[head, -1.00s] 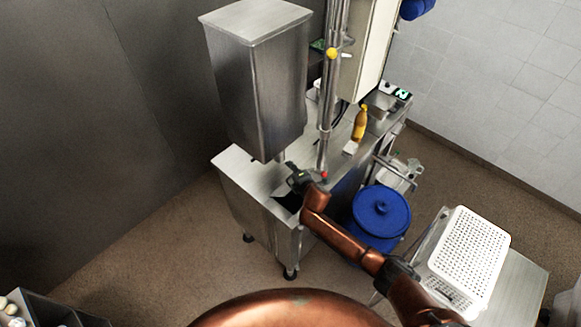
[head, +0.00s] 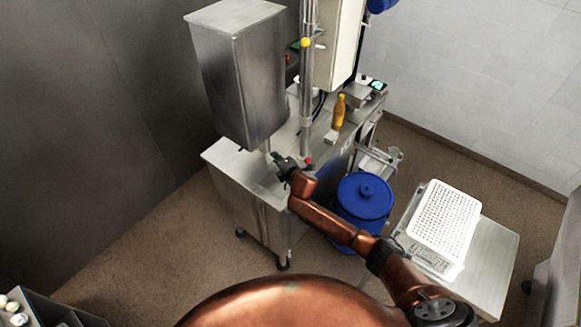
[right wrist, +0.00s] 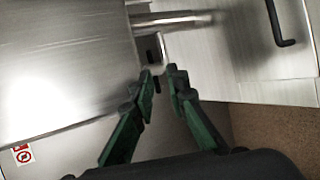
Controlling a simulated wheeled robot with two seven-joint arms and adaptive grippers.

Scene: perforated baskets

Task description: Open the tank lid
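The steel tank (head: 240,80) is a tall box at the upper left of the head view, with a flat lid (head: 235,14) lying closed on top. My right gripper (head: 278,160) is below the tank, close over the steel cabinet top beside the upright pole. In the right wrist view its green fingers (right wrist: 160,76) are partly open with a narrow gap. A small metal bar (right wrist: 166,46) stands just beyond the fingertips; I cannot tell whether they touch it. The tank lid is far above this gripper. My left gripper is not in view.
A blue lidded bin (head: 364,200) stands right of the cabinet. A white perforated basket (head: 443,222) is on a steel table (head: 490,260) at the right. A black handle (right wrist: 281,30) shows in the wrist view.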

